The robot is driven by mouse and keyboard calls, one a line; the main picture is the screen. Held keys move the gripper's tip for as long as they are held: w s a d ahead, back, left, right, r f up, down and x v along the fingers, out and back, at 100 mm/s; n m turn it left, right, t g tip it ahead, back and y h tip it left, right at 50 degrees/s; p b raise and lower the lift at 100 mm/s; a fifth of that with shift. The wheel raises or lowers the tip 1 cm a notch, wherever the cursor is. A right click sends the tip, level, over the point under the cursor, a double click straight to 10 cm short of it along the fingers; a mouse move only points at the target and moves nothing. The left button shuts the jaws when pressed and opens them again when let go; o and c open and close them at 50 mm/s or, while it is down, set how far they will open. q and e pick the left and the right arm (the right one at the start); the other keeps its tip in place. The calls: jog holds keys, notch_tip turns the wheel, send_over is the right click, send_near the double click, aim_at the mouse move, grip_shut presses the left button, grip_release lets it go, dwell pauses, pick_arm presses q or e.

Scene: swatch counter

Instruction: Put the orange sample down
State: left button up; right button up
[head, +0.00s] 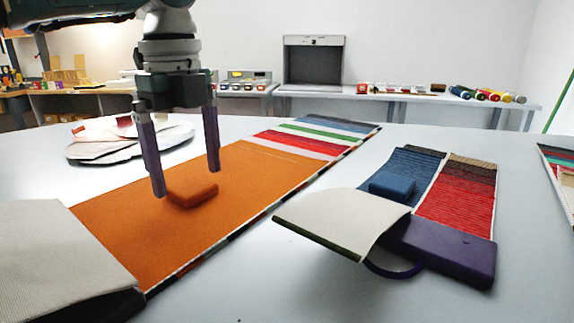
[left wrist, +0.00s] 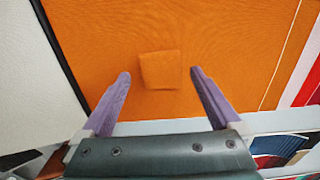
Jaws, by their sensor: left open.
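The orange sample (head: 192,193) is a small rounded block lying on the orange section of a long fabric swatch strip (head: 250,199). My left gripper (head: 187,182) is open above the strip, its two purple fingers on either side of the sample and apart from it in the head view. In the left wrist view, the sample (left wrist: 159,70) lies flat on the orange cloth, just beyond the gap between the fingertips (left wrist: 160,74). Nothing is held between the fingers. My right gripper is not in view.
A purple-bound swatch book (head: 455,255) with red and blue fabrics lies to the right, a blue block (head: 392,188) on it and a pale flap (head: 345,215) folded over. Round fabric pieces (head: 130,148) lie at the back left. Grey table is bare between strip and book.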

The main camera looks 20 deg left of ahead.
aim_at(191, 185)
pick_arm(q)
notch_tip(191, 185, up, 11)
dwell(0.7)
